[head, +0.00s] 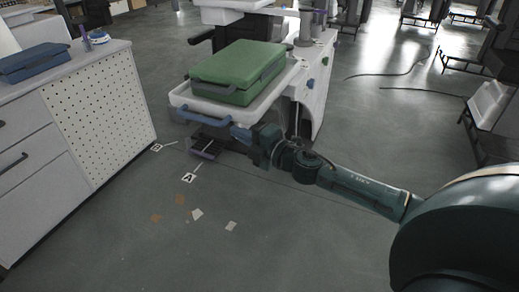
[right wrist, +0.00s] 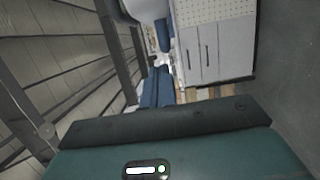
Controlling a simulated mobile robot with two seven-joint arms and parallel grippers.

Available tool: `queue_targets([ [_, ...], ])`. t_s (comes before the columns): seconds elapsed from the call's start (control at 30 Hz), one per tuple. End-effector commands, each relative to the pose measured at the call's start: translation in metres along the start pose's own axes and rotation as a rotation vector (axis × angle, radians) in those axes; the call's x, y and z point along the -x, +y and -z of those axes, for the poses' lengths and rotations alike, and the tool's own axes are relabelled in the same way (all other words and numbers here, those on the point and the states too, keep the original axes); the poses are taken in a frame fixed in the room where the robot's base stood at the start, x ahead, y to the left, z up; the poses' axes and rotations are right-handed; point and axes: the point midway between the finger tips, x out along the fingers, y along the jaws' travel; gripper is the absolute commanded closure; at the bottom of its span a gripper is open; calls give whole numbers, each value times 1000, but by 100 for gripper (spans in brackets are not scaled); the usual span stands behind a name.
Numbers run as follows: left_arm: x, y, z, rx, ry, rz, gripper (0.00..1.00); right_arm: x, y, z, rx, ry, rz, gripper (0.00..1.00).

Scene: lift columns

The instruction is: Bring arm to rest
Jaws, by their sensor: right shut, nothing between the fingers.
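My right arm comes in from the right in the head view and stretches to the left over the floor. Its dark teal right gripper (head: 240,132) is near the front right corner of a white tray-like top (head: 180,98). The gripper is shut and empty. I cannot tell from this view whether it touches the tray's edge. My left gripper is not in view.
A green case (head: 240,68) lies on the white top, which has a blue front handle (head: 203,116). A white cabinet (head: 95,110) with a blue case (head: 35,62) stands at left. Floor markers (head: 189,178) and scraps (head: 197,214) lie on open grey floor.

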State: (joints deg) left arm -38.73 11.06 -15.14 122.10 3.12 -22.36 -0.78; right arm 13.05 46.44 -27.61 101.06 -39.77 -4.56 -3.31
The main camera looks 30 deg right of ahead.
Motion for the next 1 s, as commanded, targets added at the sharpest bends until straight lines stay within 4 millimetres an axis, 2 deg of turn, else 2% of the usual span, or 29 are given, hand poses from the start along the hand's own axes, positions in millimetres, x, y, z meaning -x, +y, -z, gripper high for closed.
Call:
queue_targets([
  [0.1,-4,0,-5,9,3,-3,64,25,-5,1,1,1,5,100],
  [0.33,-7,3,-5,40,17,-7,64,57,-4,1,-2,1,3,100],
  [0.5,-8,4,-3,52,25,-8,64,68,-2,1,-1,1,2,100],
  [0.77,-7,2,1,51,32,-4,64,71,-2,2,-10,-1,2,100],
  [0.87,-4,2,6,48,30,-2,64,75,-14,11,-110,-20,21,100],
  [0.97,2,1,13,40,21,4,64,89,-43,32,-347,-79,70,100],
  [1.0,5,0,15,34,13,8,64,97,-58,45,-472,-115,99,100],
])
